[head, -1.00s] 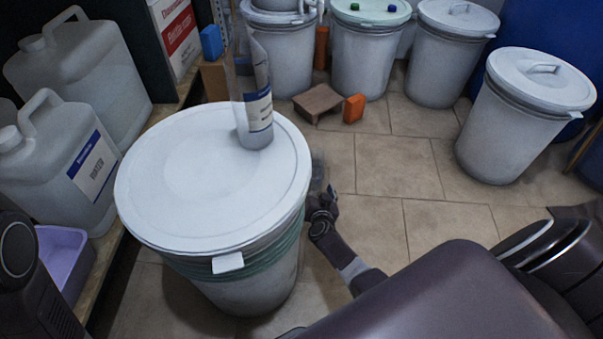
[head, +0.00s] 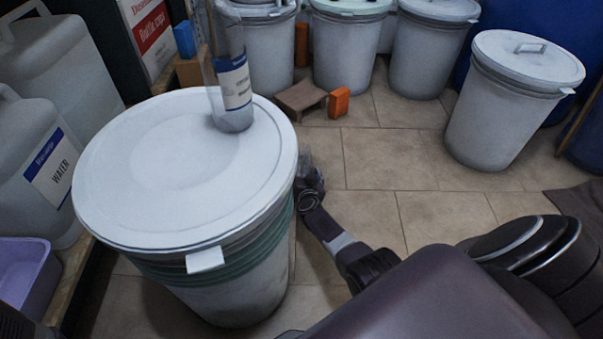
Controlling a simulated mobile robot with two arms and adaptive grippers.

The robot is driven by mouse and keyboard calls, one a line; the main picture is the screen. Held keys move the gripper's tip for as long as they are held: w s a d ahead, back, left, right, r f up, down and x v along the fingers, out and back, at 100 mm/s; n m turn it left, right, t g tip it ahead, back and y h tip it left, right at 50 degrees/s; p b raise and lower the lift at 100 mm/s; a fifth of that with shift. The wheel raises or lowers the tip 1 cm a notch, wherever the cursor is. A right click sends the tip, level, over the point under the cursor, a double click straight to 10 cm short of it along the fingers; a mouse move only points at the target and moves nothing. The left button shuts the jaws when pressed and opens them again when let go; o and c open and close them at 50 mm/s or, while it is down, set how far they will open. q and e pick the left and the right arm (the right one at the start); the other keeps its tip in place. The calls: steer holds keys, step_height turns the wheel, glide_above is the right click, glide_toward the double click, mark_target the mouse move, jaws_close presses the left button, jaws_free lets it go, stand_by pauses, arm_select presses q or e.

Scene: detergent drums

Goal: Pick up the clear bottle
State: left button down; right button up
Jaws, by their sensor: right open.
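The clear bottle (head: 235,88), with a blue and white label, stands upright on the white lid of the near drum (head: 170,175), towards the lid's far right edge. My right gripper (head: 304,160) is beside the drum's right side, below and to the right of the bottle and apart from it. It is open and empty; its fingers are small and blurred in the view, partly against the drum's edge. My left gripper is not in view.
Several lidded drums (head: 515,95) stand at the back and right. A small brown stool (head: 301,98) and an orange box (head: 339,102) are on the floor. Water jugs (head: 40,160) and a purple bin (head: 25,275) are at left. The tiled floor between is clear.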

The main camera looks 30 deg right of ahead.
steer(key=shift+w+d, duration=0.1)
steer(key=shift+w, duration=0.15)
steer(key=c, duration=1.2)
steer(key=shift+o, duration=0.2)
